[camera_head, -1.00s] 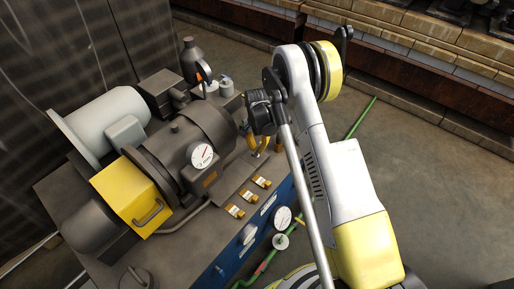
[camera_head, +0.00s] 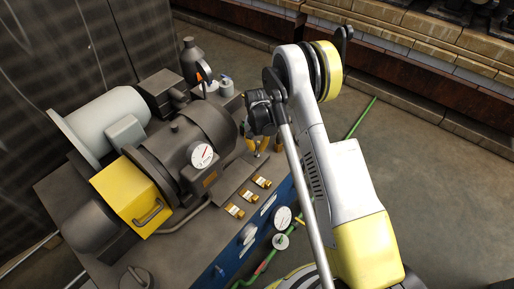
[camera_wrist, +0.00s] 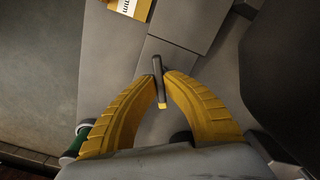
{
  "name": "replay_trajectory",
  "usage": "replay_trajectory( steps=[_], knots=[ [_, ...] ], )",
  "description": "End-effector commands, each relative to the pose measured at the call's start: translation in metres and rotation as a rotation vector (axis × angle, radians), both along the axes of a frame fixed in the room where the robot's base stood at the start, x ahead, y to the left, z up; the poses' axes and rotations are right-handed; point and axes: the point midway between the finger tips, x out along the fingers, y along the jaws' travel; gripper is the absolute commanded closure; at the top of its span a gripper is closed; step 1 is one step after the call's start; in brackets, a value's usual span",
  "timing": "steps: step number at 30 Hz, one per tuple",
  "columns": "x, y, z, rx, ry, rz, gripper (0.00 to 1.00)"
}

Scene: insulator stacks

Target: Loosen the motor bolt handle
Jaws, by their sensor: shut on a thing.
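The motor bolt handle (camera_wrist: 157,66) is a thin dark bar with a yellow end, upright in the wrist view's middle. My gripper (camera_wrist: 160,79) has two ribbed yellow fingers, one on each side of the bar, with their tips closed on it. In the head view my gripper (camera_head: 262,147) is at the right edge of the machine bench, partly hidden behind my arm. The handle cannot be made out there. The dark motor (camera_head: 190,145) with a round gauge stands to the left of my gripper.
A yellow box (camera_head: 132,196) and a grey motor (camera_head: 108,122) are on the bench to the left. Brass-coloured plates (camera_head: 248,196) lie along its front. A blue panel with gauges (camera_head: 282,217) faces the floor. Open floor (camera_head: 420,170) lies to the right.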

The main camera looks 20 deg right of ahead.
Motion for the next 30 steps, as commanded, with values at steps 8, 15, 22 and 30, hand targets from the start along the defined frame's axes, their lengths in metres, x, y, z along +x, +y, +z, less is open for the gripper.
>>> replay_trajectory(
  steps=[8, 15, 22, 30],
  knots=[
    [0.0001, -0.0003, -0.0002, 0.000, 0.000, 0.215, 1.00],
    [0.0001, -0.0003, -0.0002, 0.000, 0.000, 0.445, 1.00],
    [0.0001, -0.0002, -0.0002, 0.000, 0.000, 0.662, 1.00],
    [0.0001, -0.0002, -0.0002, 0.000, 0.000, 0.886, 1.00]
  ],
)
